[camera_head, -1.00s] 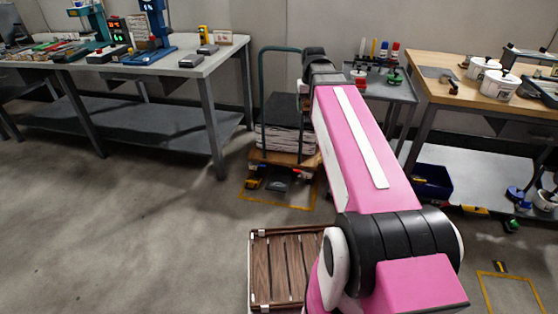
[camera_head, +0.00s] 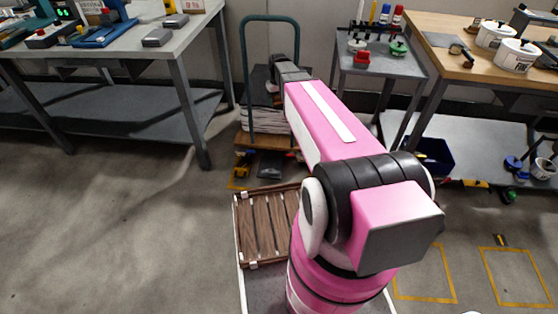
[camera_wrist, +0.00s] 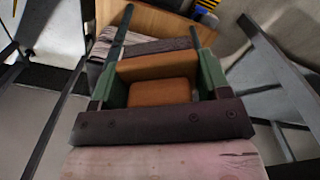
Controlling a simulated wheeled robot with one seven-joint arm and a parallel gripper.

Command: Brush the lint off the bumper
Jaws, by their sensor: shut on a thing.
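My gripper (camera_wrist: 158,74) has two green fingers in the wrist view, shut on a tan-brown block (camera_wrist: 160,91) that looks like the brush's wooden back. Its bristles are hidden. In the head view my arm reaches toward a hand cart, and the fingers cannot be made out there. The cart has a dark green tube handle (camera_head: 247,80) and a wooden deck (camera_head: 262,139) bearing stacked grey sheets (camera_head: 262,119). In the wrist view the deck (camera_wrist: 160,23) lies beyond the fingers. I cannot make out a bumper or lint for certain.
A grey workbench (camera_head: 195,24) stands at left and a wood-topped bench (camera_head: 430,25) at right. A brown slatted crate (camera_head: 262,222) is close in front of me. The floor at left is clear.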

